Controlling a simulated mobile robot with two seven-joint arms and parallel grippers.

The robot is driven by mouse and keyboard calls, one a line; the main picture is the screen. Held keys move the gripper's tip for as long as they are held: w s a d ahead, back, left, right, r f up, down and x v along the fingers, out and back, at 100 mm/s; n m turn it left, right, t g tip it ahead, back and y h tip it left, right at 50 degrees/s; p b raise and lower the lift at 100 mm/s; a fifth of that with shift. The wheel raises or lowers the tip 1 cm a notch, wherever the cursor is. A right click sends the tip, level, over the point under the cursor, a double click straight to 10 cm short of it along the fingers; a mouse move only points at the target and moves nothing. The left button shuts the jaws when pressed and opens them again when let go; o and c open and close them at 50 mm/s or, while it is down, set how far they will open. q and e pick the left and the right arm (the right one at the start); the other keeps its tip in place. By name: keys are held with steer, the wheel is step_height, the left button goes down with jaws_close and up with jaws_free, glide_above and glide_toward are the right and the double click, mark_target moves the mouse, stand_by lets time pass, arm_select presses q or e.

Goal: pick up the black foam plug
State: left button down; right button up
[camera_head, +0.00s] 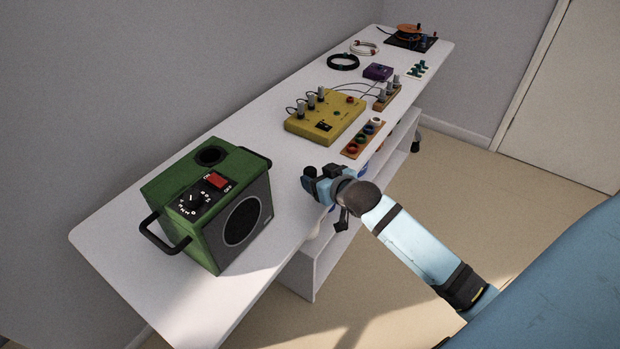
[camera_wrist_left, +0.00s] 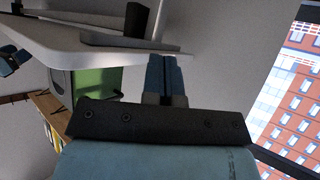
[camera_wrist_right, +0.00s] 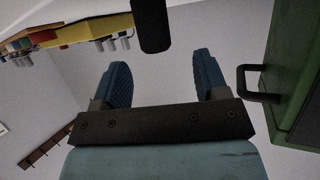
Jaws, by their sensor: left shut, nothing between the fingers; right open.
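A dark upright cylinder (camera_wrist_right: 151,25), which looks like the black foam plug, shows at the top of the right wrist view. It is cut off by the frame edge. It sits beyond the gap between my right fingers and is not gripped. In the head view I cannot make it out; my right gripper (camera_head: 318,176) may hide it. That gripper is open and empty near the table's front edge, right of the green speaker box (camera_head: 183,203). My left gripper (camera_wrist_left: 166,75) is shut and empty in its wrist view, and is out of the head view.
The speaker box has a dark round hole (camera_head: 211,156) on top and a black side handle (camera_head: 160,235). The white table (camera_head: 265,150) runs along the wall.

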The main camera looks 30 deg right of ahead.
mark_target(311, 170)
steer(key=x, duration=0.4)
steer(key=shift+w+d+r+b, duration=0.1)
steer(key=shift+w+d+b, duration=0.15)
steer(key=shift+b, duration=0.1)
steer(key=c, duration=1)
